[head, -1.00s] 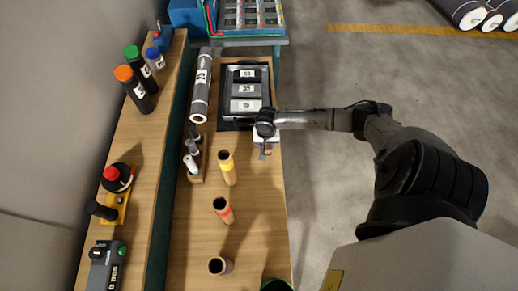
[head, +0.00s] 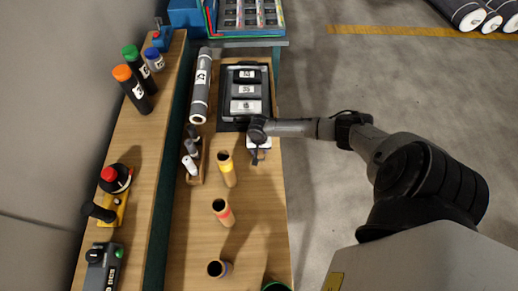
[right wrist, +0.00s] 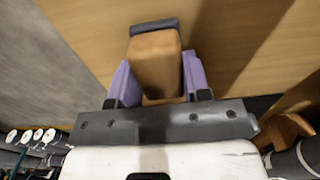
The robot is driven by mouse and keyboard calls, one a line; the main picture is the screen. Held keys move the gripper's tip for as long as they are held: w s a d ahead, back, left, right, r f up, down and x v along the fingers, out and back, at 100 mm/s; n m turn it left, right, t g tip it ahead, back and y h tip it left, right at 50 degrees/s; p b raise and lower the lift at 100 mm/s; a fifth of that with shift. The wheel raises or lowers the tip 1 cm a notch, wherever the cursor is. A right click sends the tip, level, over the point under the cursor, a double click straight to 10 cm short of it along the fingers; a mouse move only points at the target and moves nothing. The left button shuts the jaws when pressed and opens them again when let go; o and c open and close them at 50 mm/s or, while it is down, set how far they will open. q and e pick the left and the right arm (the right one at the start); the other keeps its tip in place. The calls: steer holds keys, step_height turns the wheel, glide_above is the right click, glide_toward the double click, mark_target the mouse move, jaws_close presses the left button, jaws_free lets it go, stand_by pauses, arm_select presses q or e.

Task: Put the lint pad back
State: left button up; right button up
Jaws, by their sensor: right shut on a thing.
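The lint pad (right wrist: 155,62) is a tan wooden block with a dark grey strip along its far end, seen in the right wrist view. My right gripper (right wrist: 156,82) is shut on it, with one purple finger on each side. In the head view my right gripper (head: 256,158) is over the right part of the bench, just in front of the black tray (head: 224,121). The pad is too small to make out there. How high it is above the bench I cannot tell. My left gripper is not in view.
The black tray holds labelled grey pieces. A long grey roll (head: 201,88) lies left of it. A small wooden rack (head: 195,175) holds bottles, and several cardboard tubes (head: 223,212) stand on the bench (head: 258,225). A raised shelf (head: 160,140) runs along the left.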

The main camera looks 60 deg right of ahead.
steer(key=o, duration=0.8)
steer(key=shift+o, duration=0.2)
step_height(320, 180, up, 10)
steer(key=p, duration=0.2)
steer(key=s+a+n+t+y, duration=0.1)
steer(key=s+a+n, duration=0.4)
steer(key=a, duration=0.5)
steer(key=s+a+n, duration=0.4)
steer(key=a, duration=0.6)
steer(key=s+a+r+n+t, duration=0.2)
steer(key=s+a+r+n, duration=0.2)
steer(key=s+r, duration=0.4)
steer(key=shift+s+n+t+h, duration=0.3)
steer(key=shift+s+n+h, duration=0.1)
steer(key=shift+s+n, duration=0.1)
